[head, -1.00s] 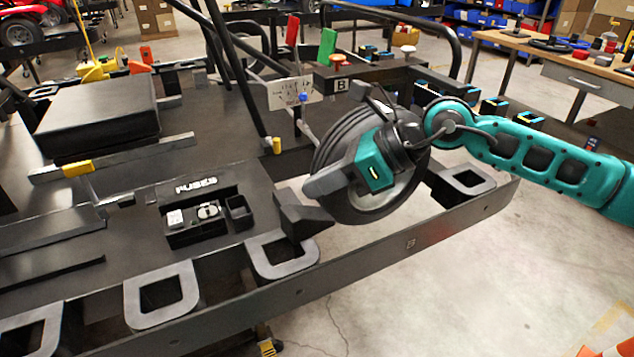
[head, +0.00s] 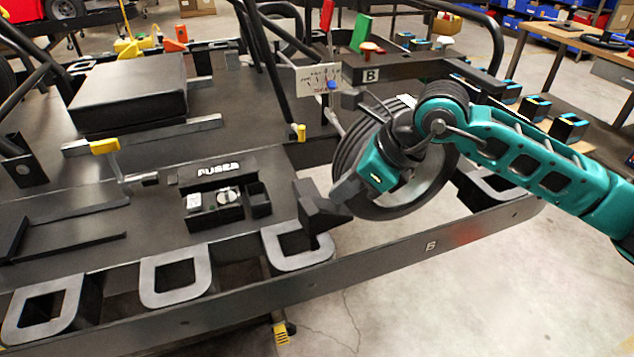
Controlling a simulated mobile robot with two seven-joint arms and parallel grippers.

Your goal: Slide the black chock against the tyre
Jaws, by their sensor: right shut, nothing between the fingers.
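The black chock (head: 316,208) is a dark wedge at the frame's front edge, by a grey U-shaped bracket. The tyre (head: 353,150) stands upright to its right, partly hidden behind my right arm. My right gripper (head: 345,192) is shut and empty. Its dark fingers are in front of the tyre's lower left and reach the chock's upper right side in the picture. I cannot tell whether they touch the chock, or whether the chock touches the tyre. My left gripper is out of view.
A tray labelled FUSES (head: 215,208) lies left of the chock. A black box (head: 130,95) stands further left. Grey U-shaped brackets (head: 170,295) line the front edge. Dark tubes rise behind the tyre. A workbench (head: 570,45) stands at the back right.

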